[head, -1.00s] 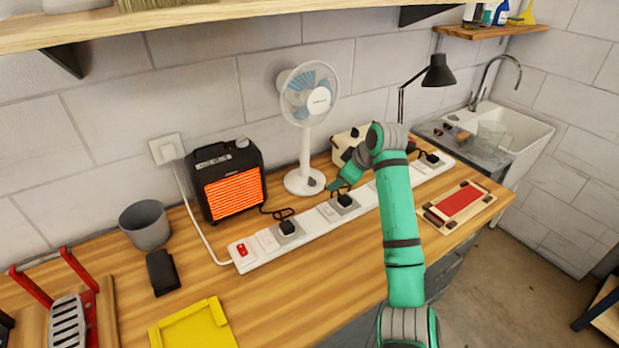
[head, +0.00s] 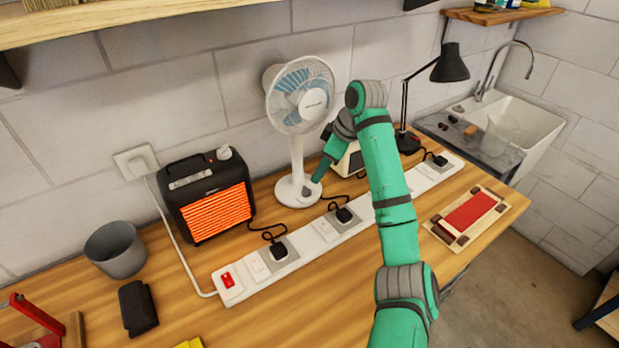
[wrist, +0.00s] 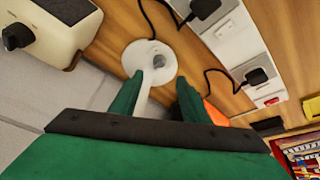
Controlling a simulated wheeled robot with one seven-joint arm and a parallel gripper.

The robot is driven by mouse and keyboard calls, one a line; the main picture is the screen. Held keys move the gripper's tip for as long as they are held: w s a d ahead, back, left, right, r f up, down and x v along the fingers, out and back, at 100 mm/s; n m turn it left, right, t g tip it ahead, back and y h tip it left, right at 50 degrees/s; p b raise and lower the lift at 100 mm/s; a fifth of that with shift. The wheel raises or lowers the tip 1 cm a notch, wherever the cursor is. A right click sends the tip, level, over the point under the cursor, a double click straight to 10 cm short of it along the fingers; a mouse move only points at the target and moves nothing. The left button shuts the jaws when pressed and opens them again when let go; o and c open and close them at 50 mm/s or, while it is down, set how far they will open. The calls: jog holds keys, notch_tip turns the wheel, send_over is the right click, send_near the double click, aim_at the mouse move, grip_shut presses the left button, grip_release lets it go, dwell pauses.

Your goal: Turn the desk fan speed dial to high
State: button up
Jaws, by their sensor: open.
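The white desk fan (head: 300,95) stands at the back of the bench against the wall, its round white base (head: 287,191) on the wood. Its grey speed dial (head: 306,191) sits on the base's front right; the dial also shows in the wrist view (wrist: 157,58). My gripper (head: 318,176) is just above and right of the dial. In the wrist view, my gripper (wrist: 170,80) has its two green fingers apart with the dial between and beyond their tips. Nothing is held. I cannot tell whether a fingertip touches the base, nor the dial's setting.
A long white power strip (head: 335,232) with black plugs runs along the bench in front of the fan. A glowing heater (head: 208,195) stands left. A cream appliance (wrist: 55,25) is close behind my arm. A black lamp (head: 450,66) stands right.

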aim_at(308, 189)
jog(key=x, duration=1)
jog(key=shift+w+a+f, duration=0.1)
jog(key=shift+w+f, duration=0.05)
jog(key=shift+f, duration=0.15)
jog(key=shift+c, duration=0.5)
jog(key=c, duration=0.9)
